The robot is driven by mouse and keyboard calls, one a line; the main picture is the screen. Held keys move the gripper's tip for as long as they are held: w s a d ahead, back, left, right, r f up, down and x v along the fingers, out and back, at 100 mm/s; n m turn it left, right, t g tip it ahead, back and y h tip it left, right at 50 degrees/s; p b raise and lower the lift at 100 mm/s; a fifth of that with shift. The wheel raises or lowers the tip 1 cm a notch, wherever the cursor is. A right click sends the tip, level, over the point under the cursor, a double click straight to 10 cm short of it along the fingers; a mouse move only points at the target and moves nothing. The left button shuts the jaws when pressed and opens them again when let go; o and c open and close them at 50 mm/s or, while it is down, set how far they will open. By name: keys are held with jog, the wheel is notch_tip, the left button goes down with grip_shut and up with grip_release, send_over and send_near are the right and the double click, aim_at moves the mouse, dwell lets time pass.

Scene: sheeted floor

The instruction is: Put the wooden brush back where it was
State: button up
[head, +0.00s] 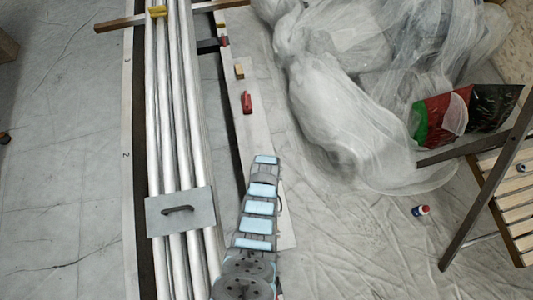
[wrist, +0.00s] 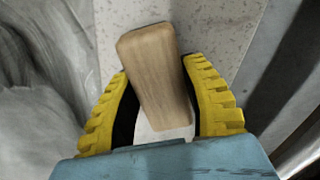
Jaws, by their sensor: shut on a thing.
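The wooden brush (wrist: 155,70) shows in the wrist view as a pale brown wooden block with rounded corners, tilted slightly. My gripper (wrist: 160,78) has its yellow ridged fingers on both sides of it and is shut on it. Below it is a pale speckled board; I cannot tell whether the brush touches it. In the head view my arm reaches up along the pale board (head: 258,132), and my gripper and the held brush cannot be made out there.
On the board lie a red object (head: 246,102) and a small wooden block (head: 239,71). Long pale pipes (head: 170,110) run along the left, with a grey handled plate (head: 181,211) across them. Crumpled plastic sheeting (head: 340,110) and a slatted wooden chair (head: 510,200) stand right. A small bottle (head: 420,210) lies on the floor.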

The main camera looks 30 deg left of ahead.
jog(key=shift+f, duration=0.15)
jog(key=o, duration=1.1)
jog(key=shift+o, duration=0.2)
notch_tip(320, 180, up, 12)
jog(key=p, duration=0.4)
